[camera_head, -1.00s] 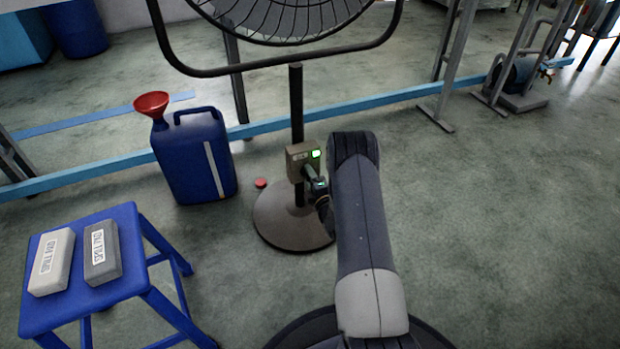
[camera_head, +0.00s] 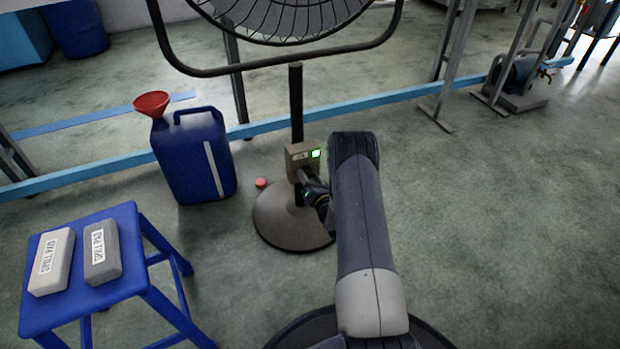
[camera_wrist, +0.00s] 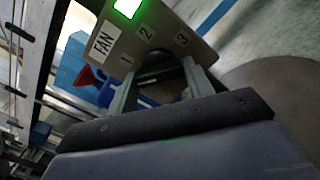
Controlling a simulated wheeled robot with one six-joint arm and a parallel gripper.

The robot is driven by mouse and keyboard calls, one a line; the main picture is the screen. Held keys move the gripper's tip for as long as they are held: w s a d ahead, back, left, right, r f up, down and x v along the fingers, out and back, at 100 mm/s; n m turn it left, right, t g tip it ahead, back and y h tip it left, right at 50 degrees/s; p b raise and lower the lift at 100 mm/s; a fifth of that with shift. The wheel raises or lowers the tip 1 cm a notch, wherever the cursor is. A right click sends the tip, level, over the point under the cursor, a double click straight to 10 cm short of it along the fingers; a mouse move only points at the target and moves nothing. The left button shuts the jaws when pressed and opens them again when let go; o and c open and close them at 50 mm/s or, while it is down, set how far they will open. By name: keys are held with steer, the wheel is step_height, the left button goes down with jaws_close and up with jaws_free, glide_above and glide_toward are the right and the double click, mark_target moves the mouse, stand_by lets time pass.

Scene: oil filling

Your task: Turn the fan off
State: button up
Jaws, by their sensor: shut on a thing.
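The fan (camera_head: 290,20) stands on a dark pole with a round base (camera_head: 275,222). Its control box (camera_head: 298,154) is on the pole and has a lit green light (camera_head: 316,154). In the wrist view the box (camera_wrist: 150,38) shows a FAN label, the numbers 1, 2 and 3, and the green light (camera_wrist: 127,7). A dark knob (camera_wrist: 156,64) sits below the numbers, between the fingers of my gripper (camera_wrist: 160,80). My gripper is shut on the knob. In the head view my gripper (camera_head: 304,182) is at the box's lower front, and the knob is hidden.
A blue jerrycan (camera_head: 195,155) with a red funnel (camera_head: 152,103) stands left of the fan. A blue stool (camera_head: 128,218) with two labelled blocks is at the lower left. A small red object (camera_head: 261,183) lies by the fan base.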

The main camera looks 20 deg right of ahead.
steer(key=n, duration=0.5)
steer(key=shift+f, duration=0.1)
steer(key=shift+n, duration=0.3)
stand_by(0.4)
steer(key=o, duration=1)
steer(key=shift+s, duration=0.1)
steer(key=s, duration=1)
steer(key=shift+s+p, duration=0.3)
steer(key=shift+s, duration=0.05)
